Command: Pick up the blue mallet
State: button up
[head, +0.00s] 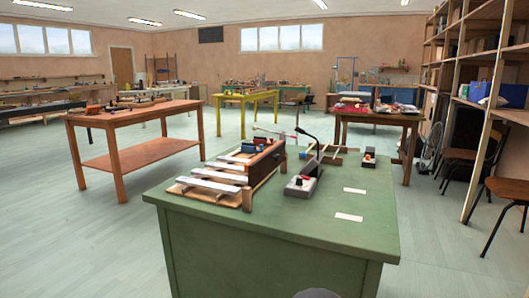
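A green table (290,232) stands close in front of me. On it is a wooden-framed instrument (246,190) with several pale bars (209,185). A small blue shape (262,141) shows at the far end of these bars. It is too small to tell whether it is the blue mallet's head, and I cannot make out a handle. Thin sticks rise or lie behind the instrument, too fine to identify. My gripper is not in view.
A grey device (301,187) with a black gooseneck, two white cards (349,217) and a small dark device (369,157) share the table. An orange-brown table (140,112) stands left, a brown one (385,120) behind right, chairs and shelves right. Open floor lies left.

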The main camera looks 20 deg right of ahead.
aim_at(303, 154)
jog(key=l+u, duration=0.15)
jog(key=u, duration=0.25)
jog(key=l+u, duration=0.15)
jog(key=u, duration=0.25)
jog(key=l+u, duration=0.15)
jog(key=u, duration=0.25)
jog(key=l+u, duration=0.15)
jog(key=u, duration=0.3)
jog(key=k+l+u, duration=0.1)
jog(key=u, duration=0.3)
jog(key=k+l, duration=0.45)
jog(key=l, duration=0.15)
jog(key=k+l, duration=0.45)
jog(key=l, duration=0.2)
jog(key=k+l, duration=0.45)
jog(key=l, duration=0.15)
jog(key=k+l, duration=0.45)
jog(key=l, duration=0.15)
